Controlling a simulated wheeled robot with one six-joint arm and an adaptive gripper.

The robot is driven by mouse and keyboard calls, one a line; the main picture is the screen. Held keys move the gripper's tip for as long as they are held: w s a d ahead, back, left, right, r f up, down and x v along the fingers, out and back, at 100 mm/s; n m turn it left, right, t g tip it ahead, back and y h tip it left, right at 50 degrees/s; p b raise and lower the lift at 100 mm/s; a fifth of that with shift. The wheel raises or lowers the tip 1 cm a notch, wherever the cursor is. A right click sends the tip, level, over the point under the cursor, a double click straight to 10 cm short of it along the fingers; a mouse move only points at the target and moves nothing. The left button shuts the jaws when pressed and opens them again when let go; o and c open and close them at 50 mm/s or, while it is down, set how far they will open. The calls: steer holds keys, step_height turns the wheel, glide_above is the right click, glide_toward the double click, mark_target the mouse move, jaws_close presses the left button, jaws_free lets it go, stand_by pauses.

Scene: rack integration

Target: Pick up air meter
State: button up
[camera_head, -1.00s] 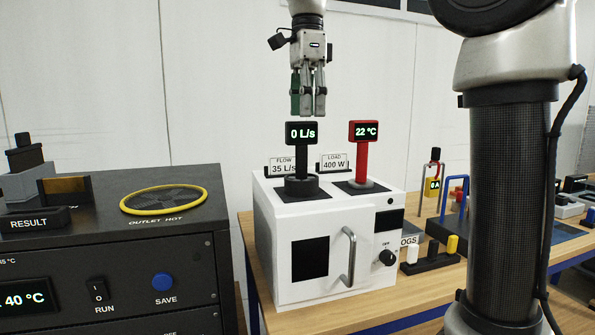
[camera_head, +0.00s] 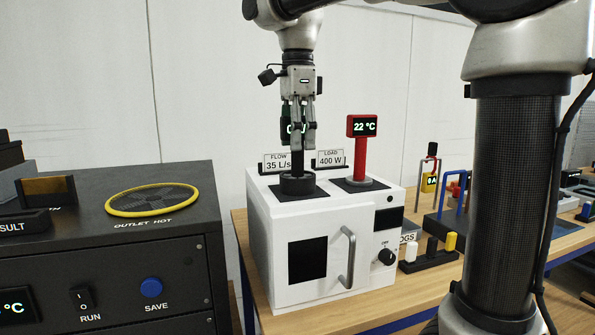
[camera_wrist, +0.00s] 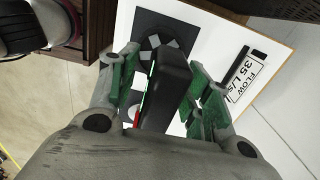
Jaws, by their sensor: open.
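The air meter (camera_head: 298,163) is black, with a display head on a post and a round base. It stands upright on a dark pad on top of the white box, beside the FLOW 35 L/s card. My gripper (camera_head: 297,143) points down from above with its fingers around the meter's head, which hides most of the display. In the wrist view the black head of the air meter (camera_wrist: 168,85) lies between the green finger pads of my gripper (camera_wrist: 165,85). The gripper is open; gaps show beside the head.
A red temperature meter (camera_head: 362,150) reading 22 °C stands just right on the same white box (camera_head: 265,225). Cards FLOW (camera_head: 277,163) and LOAD (camera_head: 331,160) stand behind. A black console (camera_head: 110,250) is at left. Small plugs (camera_head: 431,250) sit on the table at right.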

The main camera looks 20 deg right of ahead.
jaws_close()
steer(key=shift+r, duration=0.15)
